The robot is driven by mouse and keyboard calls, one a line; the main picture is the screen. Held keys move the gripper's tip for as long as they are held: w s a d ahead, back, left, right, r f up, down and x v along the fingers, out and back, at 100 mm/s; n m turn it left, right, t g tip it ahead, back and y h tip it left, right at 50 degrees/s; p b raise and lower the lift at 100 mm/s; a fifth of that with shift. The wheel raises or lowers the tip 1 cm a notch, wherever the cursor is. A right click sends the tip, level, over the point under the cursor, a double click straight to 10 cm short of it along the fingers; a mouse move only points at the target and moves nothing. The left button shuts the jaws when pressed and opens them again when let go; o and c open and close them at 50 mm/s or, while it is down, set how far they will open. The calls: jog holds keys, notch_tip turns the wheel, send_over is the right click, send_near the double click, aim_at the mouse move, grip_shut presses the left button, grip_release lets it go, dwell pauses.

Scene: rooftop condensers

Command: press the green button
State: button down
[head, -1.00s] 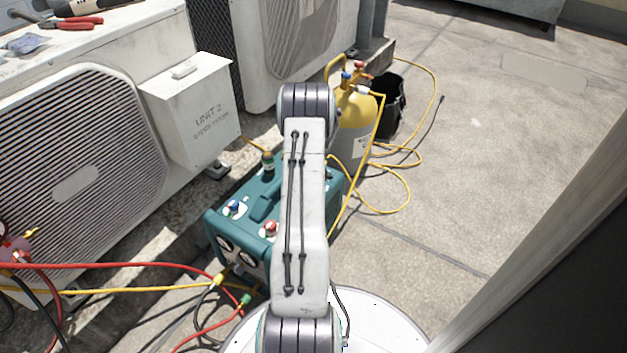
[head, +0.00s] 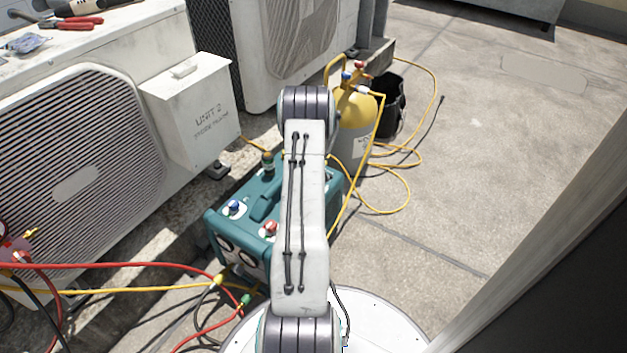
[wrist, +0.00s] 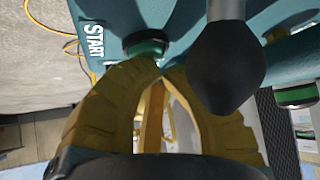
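The green button (wrist: 147,46) sits in a dark collar on a teal surface at the top of the wrist view, beside a white START label (wrist: 94,40). My gripper (wrist: 164,72) has two yellow-brown fingers whose tips come together just below the button in the picture. I cannot tell whether they touch it. Nothing shows held between them. In the head view the teal machine (head: 262,195) stands on the ground, partly behind my arm. My gripper and the START button are hidden there.
A dark rounded knob (wrist: 227,66) hangs close right of the fingertips. Another round control (wrist: 297,95) is at the right edge. A yellow cylinder (head: 355,125), black bucket (head: 388,105) and yellow hose (head: 408,190) stand behind the machine. Open concrete lies right.

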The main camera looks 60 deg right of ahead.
jog(key=shift+r, duration=0.1)
dwell(0.3)
jog(key=shift+r+p, duration=0.7)
jog(key=shift+r, duration=0.45)
jog(key=shift+r, duration=0.15)
jog(key=shift+r+p, duration=1.45)
jog(key=shift+r, duration=0.9)
